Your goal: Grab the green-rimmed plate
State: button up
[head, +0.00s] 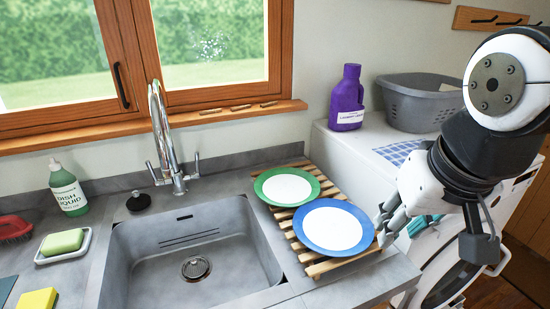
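The green-rimmed plate (287,187) has a white centre and lies at the back of a wooden slatted rack (316,268), right of the sink. A blue-rimmed plate (333,227) with a white centre lies in front of it on the same rack, between it and my gripper. My gripper (385,236) is at the right edge of the blue-rimmed plate, to the right of and nearer than the green-rimmed plate. Its fingers point down and left. I cannot tell whether they touch the blue rim or how far apart they are.
The grey sink (240,262) and its tap (165,140) are left of the rack. A washing machine (335,146) stands to the right, with a purple detergent bottle (346,97) and a grey basin (415,100) on top. Dish liquid (68,188) and sponges are far left.

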aim_at(285, 187)
jog(key=i+l, duration=0.15)
jog(key=l, duration=0.2)
jog(key=i+l, duration=0.2)
jog(key=l, duration=0.15)
jog(key=i+l+u, duration=0.1)
jog(key=l, duration=0.3)
jog(key=i, duration=0.05)
